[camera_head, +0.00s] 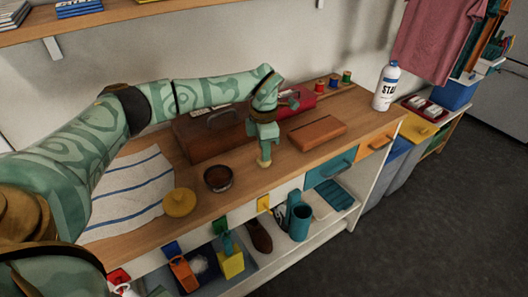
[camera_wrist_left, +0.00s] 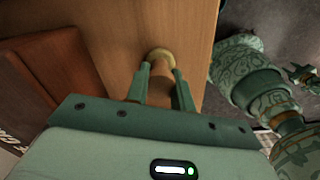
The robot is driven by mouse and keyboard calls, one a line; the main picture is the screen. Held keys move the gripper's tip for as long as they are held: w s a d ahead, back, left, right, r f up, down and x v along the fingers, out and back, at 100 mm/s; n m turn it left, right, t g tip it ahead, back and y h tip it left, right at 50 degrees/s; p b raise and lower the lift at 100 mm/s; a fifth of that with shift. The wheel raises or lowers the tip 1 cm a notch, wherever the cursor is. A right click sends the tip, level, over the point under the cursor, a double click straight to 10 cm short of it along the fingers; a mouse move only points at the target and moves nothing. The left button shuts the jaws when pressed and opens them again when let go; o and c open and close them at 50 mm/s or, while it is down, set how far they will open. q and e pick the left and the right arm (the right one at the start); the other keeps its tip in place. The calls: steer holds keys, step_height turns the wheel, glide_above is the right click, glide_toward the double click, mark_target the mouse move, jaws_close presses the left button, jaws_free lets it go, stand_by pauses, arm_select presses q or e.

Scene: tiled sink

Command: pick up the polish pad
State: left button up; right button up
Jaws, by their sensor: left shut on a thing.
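The polish pad (camera_wrist_left: 160,54) is a small piece with a wooden-brown stem and a round pale yellow pad at its end. My left gripper (camera_wrist_left: 160,88) is shut on its stem. In the head view, my left gripper (camera_head: 265,147) points down at the bench's front part, and the pad's pale end (camera_head: 263,163) shows just below its fingers, close to the wood. I cannot tell whether the pad touches the bench.
A dark bowl (camera_head: 218,179) and a yellow round lid-like piece (camera_head: 179,203) stand left of the gripper. A brown box (camera_head: 204,138) is behind, a brown case (camera_head: 317,132) to the right. A striped cloth (camera_head: 125,196) covers the bench's left. The bench's front edge is close.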

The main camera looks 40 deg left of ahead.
arm_select(q)
step_height(320, 180, up, 3)
steer(key=shift+p, duration=0.6)
steer(key=s+d+r+p, duration=0.4)
steer(key=s+d+r, duration=0.2)
steer(key=s+r, duration=0.4)
steer(key=shift+s+d, duration=0.25)
steer(key=shift+s, duration=0.95)
steer(key=o, duration=0.3)
steer(key=shift+c, duration=0.9)
